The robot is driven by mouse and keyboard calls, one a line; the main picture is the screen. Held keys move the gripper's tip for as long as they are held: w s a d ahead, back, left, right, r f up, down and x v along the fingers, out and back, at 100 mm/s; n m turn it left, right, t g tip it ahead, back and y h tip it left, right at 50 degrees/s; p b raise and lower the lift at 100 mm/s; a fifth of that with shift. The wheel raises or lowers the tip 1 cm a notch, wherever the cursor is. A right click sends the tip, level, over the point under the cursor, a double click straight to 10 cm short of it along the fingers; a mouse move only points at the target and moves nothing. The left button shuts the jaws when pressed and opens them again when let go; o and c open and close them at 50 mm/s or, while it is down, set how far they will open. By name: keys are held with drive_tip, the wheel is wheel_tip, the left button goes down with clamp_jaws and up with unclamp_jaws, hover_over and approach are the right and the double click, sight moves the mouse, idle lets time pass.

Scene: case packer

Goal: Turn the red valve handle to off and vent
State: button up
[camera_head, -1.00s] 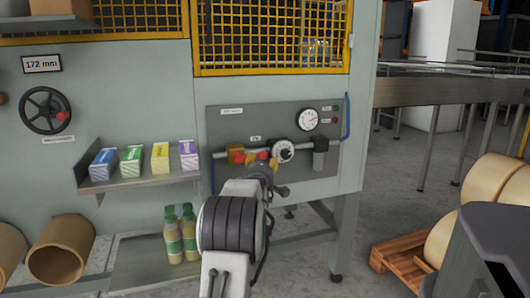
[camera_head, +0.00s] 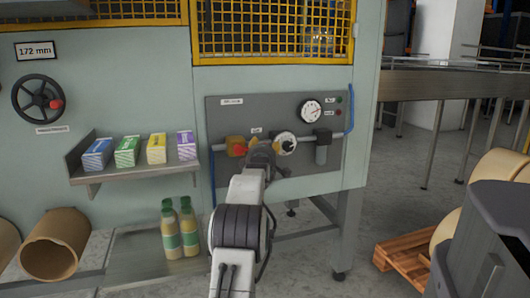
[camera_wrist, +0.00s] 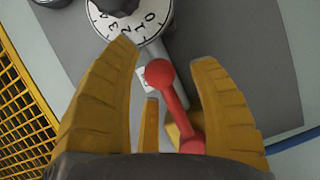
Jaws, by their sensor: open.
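The red valve handle (camera_wrist: 172,92) shows in the wrist view as a red bar with a ball at its end. It lies between the open fingers of my gripper (camera_wrist: 165,85), nearer the right finger; I cannot tell whether it touches. In the head view my gripper (camera_head: 262,148) is at the grey pneumatic panel (camera_head: 225,110), largely hidden by my own arm.
A pressure gauge (camera_head: 311,111) is above right on the panel. A shelf (camera_head: 130,171) with several small boxes projects at left. Two bottles (camera_head: 180,230) stand below. A blue hose (camera_head: 350,110) runs along the panel's right side.

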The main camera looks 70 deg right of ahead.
drive_tip(key=shift+b+x, duration=0.35)
drive_tip(key=shift+x, duration=0.45)
drive_tip(key=shift+o, duration=0.2)
clamp_jaws()
